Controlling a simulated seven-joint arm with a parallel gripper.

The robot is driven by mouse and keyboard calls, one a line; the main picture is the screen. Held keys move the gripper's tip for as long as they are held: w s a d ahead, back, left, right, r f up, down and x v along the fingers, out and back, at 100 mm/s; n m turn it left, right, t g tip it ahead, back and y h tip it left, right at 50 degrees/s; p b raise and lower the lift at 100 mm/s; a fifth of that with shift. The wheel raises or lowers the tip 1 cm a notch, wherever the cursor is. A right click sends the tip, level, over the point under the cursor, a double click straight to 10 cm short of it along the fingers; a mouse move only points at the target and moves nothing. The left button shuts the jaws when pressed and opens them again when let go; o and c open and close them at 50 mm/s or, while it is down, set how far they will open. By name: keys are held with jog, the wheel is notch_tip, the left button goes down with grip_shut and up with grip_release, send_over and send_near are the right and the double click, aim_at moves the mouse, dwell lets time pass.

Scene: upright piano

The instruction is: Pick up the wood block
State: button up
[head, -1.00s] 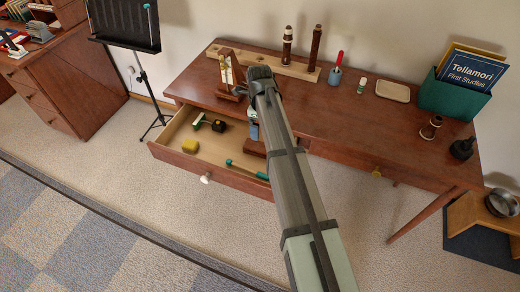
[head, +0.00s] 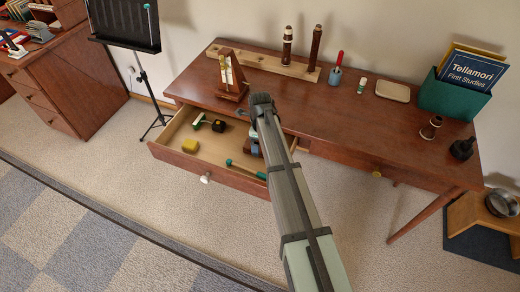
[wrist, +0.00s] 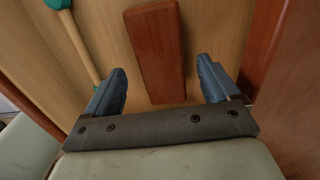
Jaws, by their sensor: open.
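The wood block (wrist: 157,40) is a reddish-brown bar lying on the light wooden floor of the open drawer (head: 178,161). In the wrist view it lies between the two blue-grey fingers of my gripper (wrist: 161,68), with a gap on each side. My gripper is open and holds nothing; how far it is above the block is hard to tell. In the head view my gripper (head: 255,148) is over the right part of the drawer, and my arm hides most or all of the block.
A teal-headed mallet (head: 246,170) lies left of the block in the wrist view. A yellow block (head: 190,146), a dark box (head: 219,125) and a green-and-white item (head: 199,121) lie further left in the drawer. The drawer's right wall and the desk edge (head: 303,143) are close by.

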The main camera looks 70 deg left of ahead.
notch_tip(320, 180, down, 3)
jog(key=shift+a+f, duration=0.1)
jog(key=shift+c, duration=0.3)
jog(key=c, duration=1.1)
